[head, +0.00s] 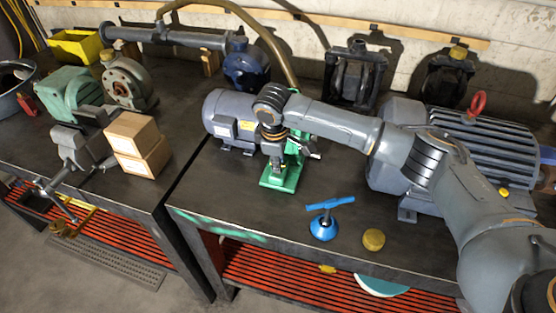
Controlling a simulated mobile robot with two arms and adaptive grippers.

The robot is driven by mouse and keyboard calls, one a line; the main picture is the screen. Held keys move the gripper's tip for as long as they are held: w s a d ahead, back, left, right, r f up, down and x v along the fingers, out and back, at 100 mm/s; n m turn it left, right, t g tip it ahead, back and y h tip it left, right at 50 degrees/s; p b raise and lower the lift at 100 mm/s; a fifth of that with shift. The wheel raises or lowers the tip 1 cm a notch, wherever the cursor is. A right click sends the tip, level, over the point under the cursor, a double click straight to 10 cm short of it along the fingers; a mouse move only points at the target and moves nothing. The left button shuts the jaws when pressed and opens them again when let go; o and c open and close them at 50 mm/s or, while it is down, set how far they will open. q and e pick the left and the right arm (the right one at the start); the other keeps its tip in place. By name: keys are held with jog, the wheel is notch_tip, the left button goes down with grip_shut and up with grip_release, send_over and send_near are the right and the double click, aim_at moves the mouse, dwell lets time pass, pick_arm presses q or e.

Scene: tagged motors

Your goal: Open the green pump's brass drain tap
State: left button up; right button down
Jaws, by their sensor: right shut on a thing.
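The green pump (292,172) stands on the right-hand bench, in front of a grey motor with a bright green foot on the bench top. My right gripper (276,163) points down at the pump's front left side and covers part of it. It is shut on a small part there, which I take to be the brass drain tap. The tap is hidden behind the fingers, so its handle angle cannot be told. A small pale lever shows just right of the gripper. My left gripper is out of view.
A large grey motor (405,180) stands under my right arm. A vise (80,150) and cardboard boxes (137,143) stand on the left bench. Bench top left of the blue tool is clear.

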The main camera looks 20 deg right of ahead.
jog(key=n+p, duration=0.1)
jog(key=p, duration=0.1)
jog(key=n+p, duration=0.1)
jog(key=n, duration=0.1)
jog(key=shift+s+d+r+n+y+p, duration=0.1)
jog(key=shift+r+n+y+p, duration=0.05)
jog(key=shift+n+y+p, duration=0.2)
jog(key=n+p, duration=0.2)
jog(key=shift+n+y, duration=0.25)
jog(key=shift+n, duration=0.1)
jog(key=shift+n+p, duration=0.4)
jog(key=shift+n, duration=0.5)
jog(key=shift+d+f+n+y, duration=0.15)
jog(key=shift+n+y, duration=0.25)
jog(key=shift+n, duration=0.5)
jog(key=n, duration=0.2)
jog(key=shift+f+n+p, duration=0.1)
jog(key=shift+n+p, duration=0.2)
jog(key=shift+n, duration=0.1)
jog(key=n+y+b, duration=0.1)
jog(key=n, duration=0.3)
jog(key=shift+n+g, duration=0.3)
jog(key=c, duration=1.3)
grip_release()
jog(key=shift+c, duration=0.2)
jog(key=shift+w, duration=0.2)
